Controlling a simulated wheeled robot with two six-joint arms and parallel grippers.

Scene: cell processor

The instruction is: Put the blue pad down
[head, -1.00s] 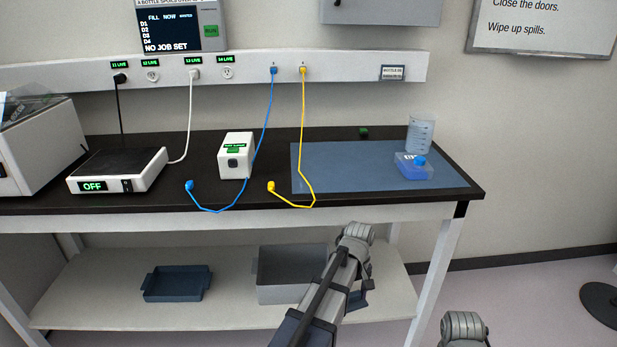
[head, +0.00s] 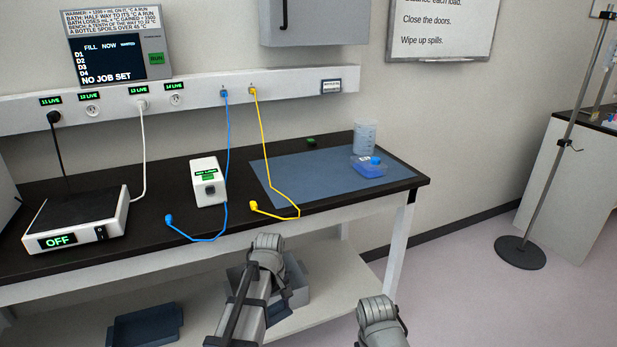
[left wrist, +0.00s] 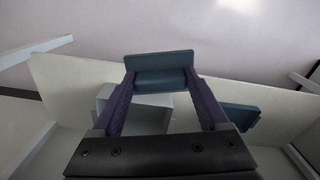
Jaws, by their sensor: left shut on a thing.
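My left gripper (left wrist: 160,80) is shut on the blue pad (left wrist: 160,62), a slate-blue piece held between the tips of the two purple fingers in the left wrist view. The pad is seen against the pale lower shelf and the floor. I cannot tell from this view how far it is from any surface. In the head view my left arm reaches up in front of the bench, with its gripper low and largely hidden behind the arm. My right arm shows at the bottom, but its gripper is out of view.
On the lower shelf are a blue tray (head: 145,326) and a grey bin, partly hidden by my arm.

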